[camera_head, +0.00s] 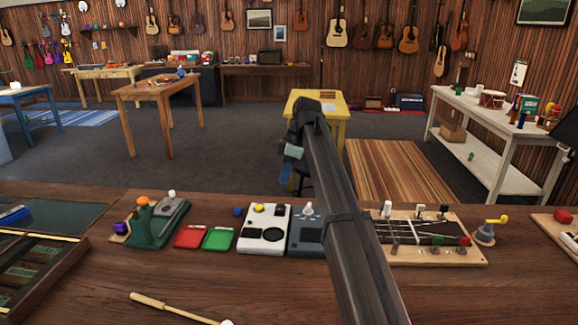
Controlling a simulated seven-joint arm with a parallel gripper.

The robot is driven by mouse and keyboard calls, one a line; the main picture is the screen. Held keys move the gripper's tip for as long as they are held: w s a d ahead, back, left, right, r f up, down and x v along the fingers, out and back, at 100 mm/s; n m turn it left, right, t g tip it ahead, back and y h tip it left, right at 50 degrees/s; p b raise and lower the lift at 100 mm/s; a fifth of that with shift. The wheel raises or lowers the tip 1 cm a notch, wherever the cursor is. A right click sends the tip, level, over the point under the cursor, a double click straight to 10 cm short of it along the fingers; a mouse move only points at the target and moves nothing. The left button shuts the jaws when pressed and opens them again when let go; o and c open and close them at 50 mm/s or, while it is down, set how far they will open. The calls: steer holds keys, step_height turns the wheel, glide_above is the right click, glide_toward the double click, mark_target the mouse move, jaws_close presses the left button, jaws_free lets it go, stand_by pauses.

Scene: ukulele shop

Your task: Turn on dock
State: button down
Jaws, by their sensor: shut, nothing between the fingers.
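No label shows which device is the dock. A white box (264,236) with a yellow knob and dark round parts lies at mid-counter. Right beside it is a dark grey box (305,238) with a pale knob (308,210) standing at its back; my arm hides its right side. My arm rises from the lower right and bends at the top. My gripper (287,182) hangs at its far end, small in view, shut and empty. In the picture it shows above these boxes, against the floor; it does not visibly touch either one.
A fretted wooden board (435,250) and yellow-handled crank (490,230) lie right. A dark compartment tray (40,270) is far left; a mallet (170,306) lies in front.

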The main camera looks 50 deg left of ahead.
glide_above(279, 210)
steer(key=w, duration=0.2)
steer(key=x, duration=0.3)
steer(key=w+x, duration=0.1)
steer(key=x, duration=0.1)
steer(key=shift+d+f, duration=0.2)
steer(key=shift+f, duration=0.15)
steer(key=shift+s+d+f, duration=0.1)
steer(key=shift+s+f, duration=0.05)
steer(key=shift+f, duration=0.4)
steer(key=shift+s+d+f, duration=0.1)
steer(key=shift+f, duration=0.45)
steer(key=shift+s+d+f+t+y, duration=0.25)
steer(key=shift+s+f+t+y, duration=0.05)
steer(key=shift+t+y, duration=0.2)
steer(key=shift+w+a, duration=0.15)
steer(key=shift+a, duration=0.05)
steer(key=shift+w+a, duration=0.1)
steer(key=shift+w+a+r, duration=0.2)
steer(key=shift+w+a, duration=0.25)
